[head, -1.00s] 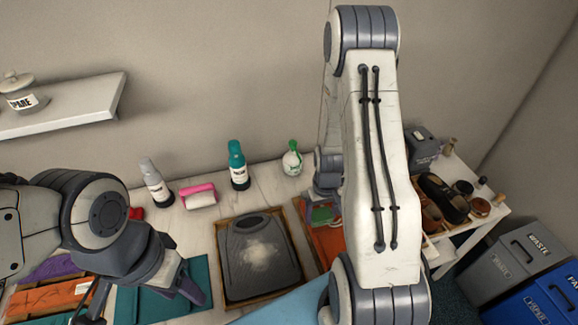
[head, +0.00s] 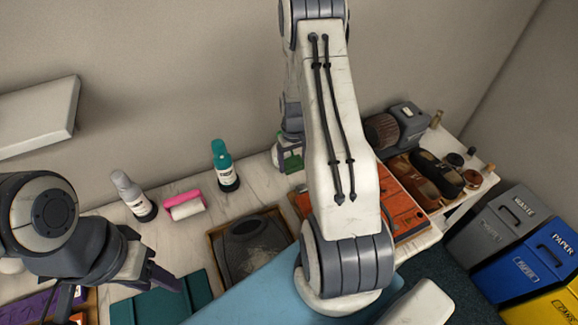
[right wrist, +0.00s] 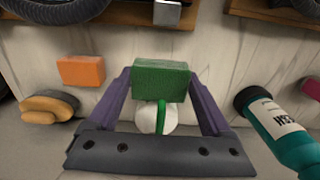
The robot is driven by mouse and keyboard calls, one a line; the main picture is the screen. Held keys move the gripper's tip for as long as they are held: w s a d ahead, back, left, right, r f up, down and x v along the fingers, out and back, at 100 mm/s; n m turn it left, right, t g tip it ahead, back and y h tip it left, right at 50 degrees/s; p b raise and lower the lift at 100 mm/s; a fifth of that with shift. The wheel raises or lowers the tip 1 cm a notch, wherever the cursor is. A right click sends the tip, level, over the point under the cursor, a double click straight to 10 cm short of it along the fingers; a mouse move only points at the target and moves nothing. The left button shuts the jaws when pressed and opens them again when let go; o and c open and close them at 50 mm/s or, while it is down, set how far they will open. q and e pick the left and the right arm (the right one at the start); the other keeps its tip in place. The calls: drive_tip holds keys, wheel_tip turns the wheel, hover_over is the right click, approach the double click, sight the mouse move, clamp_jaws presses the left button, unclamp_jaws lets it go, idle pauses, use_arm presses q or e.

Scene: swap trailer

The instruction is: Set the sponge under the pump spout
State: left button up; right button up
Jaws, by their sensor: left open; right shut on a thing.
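A green sponge (right wrist: 161,80) is held between the two purple fingers of my right gripper (right wrist: 160,88) in the right wrist view. In the head view the sponge (head: 291,163) shows low in my right gripper (head: 288,150), over the back of the counter. The white pump bottle with its green spout (right wrist: 160,117) shows between the fingers, close to the sponge; the sponge partly overlaps it. In the head view the bottle is mostly hidden by my gripper. I cannot tell whether the sponge touches the counter. My left gripper (head: 128,290) is open and empty at the lower left.
A dark board in a wooden tray (head: 212,238) lies in front. In the right wrist view an orange block (right wrist: 81,71) lies at left.

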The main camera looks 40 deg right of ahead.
sight(292, 168)
wheel_tip(292, 168, down, 3)
drive_tip(key=shift+w+a+b, duration=0.1)
drive_tip(key=shift+b, duration=0.7)
drive_tip(key=shift+r, duration=0.1)
